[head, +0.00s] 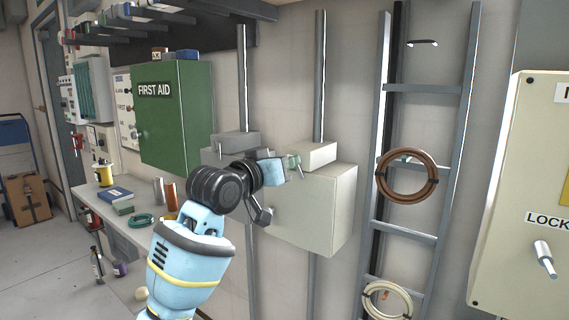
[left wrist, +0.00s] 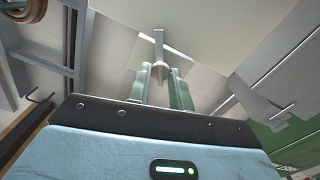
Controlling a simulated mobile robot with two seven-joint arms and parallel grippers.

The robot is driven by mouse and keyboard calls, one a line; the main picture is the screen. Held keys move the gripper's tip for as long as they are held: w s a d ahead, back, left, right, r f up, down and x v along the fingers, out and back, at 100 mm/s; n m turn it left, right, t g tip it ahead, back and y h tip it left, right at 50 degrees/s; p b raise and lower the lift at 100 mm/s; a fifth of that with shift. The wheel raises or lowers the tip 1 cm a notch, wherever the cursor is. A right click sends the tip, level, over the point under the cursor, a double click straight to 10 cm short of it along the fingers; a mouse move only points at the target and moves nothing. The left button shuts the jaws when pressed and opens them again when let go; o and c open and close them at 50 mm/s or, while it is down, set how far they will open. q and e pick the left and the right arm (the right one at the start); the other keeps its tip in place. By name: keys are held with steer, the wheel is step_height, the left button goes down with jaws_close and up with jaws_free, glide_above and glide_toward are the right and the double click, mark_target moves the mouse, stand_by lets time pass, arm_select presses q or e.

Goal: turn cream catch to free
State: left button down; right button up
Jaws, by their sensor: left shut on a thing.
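My left gripper (head: 294,163) reaches to a pale cream box (head: 310,215) on the wall in the head view. Its green fingers sit by the box's upper left part. In the left wrist view the fingers (left wrist: 161,88) are shut on a grey catch handle (left wrist: 159,45), whose bar sticks out beyond them against the pale face. The arm hides the catch in the head view, and no mark for its position is readable. My right gripper is not in view.
A cream cabinet (head: 522,190) lettered "LOCK" has its own handle (head: 544,258) at the right. A ladder rack (head: 408,235) holds coiled cable (head: 407,198). A green first aid cabinet (head: 177,120) and a cluttered bench (head: 95,192) are at the left.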

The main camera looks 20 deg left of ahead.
arm_select(q)
steer(key=n, duration=1.2)
steer(key=shift+f, duration=0.1)
steer(key=shift+n, duration=0.3)
stand_by(0.3)
steer(key=c, duration=1.3)
jaws_free()
steer(key=shift+o, duration=0.2)
